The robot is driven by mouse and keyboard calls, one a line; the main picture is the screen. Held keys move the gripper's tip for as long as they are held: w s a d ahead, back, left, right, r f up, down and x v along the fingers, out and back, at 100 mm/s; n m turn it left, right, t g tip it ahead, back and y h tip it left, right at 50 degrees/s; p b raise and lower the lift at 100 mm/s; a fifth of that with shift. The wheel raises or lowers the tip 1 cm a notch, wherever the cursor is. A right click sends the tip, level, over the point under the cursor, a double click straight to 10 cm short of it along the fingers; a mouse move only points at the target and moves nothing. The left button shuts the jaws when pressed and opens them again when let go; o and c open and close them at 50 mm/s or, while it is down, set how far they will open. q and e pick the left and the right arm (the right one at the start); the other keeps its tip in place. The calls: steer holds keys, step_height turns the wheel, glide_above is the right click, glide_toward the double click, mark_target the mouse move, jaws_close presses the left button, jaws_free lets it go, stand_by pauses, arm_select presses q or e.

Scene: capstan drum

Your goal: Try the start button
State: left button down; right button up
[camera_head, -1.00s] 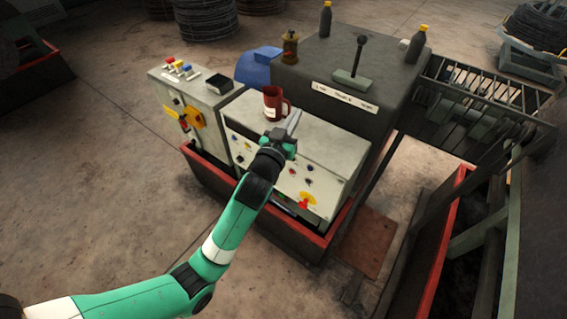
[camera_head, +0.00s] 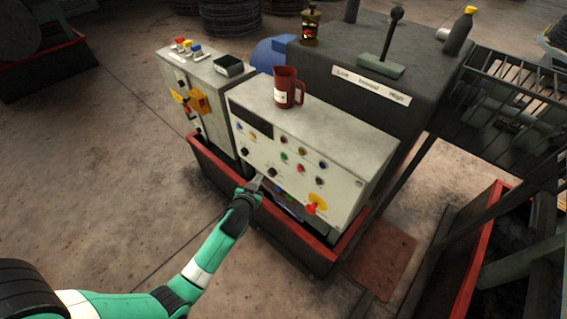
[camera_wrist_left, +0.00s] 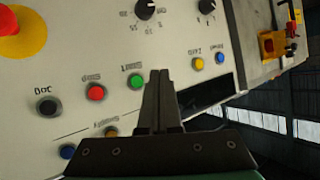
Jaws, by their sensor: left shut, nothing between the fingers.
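The green start button (camera_head: 284,157) sits on the front face of the grey control box (camera_head: 330,190). In the left wrist view the green button (camera_wrist_left: 136,80) shows next to the fingertips, labelled upside down. A red stop button (camera_wrist_left: 96,92) and a black button (camera_wrist_left: 47,107) follow it to the left. My left gripper (camera_head: 257,182) is shut and empty, in front of the box's lower left part. In the left wrist view its fingers (camera_wrist_left: 158,75) point at the panel just right of the green button. Contact with the panel cannot be told. My right gripper is out of view.
A red mug (camera_head: 286,88) stands on the box. A red emergency stop (camera_head: 314,207) on a yellow plate sits lower right on the panel. A red-rimmed tray (camera_head: 290,250) surrounds the base. A second cabinet (camera_head: 205,95) stands left.

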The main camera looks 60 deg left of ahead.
mark_target(283, 157)
arm_select(q)
steer(key=shift+a, duration=0.15)
steer(key=w+a+b, duration=0.2)
steer(key=w+b, duration=0.3)
steer(key=w, duration=0.3)
steer(key=shift+w+a, duration=0.25)
steer(key=shift+w, duration=0.05)
stand_by(0.3)
stand_by(1.6)
steer(key=shift+w+a+b, duration=0.1)
steer(key=shift+w+b, duration=0.3)
steer(key=shift+b, duration=0.1)
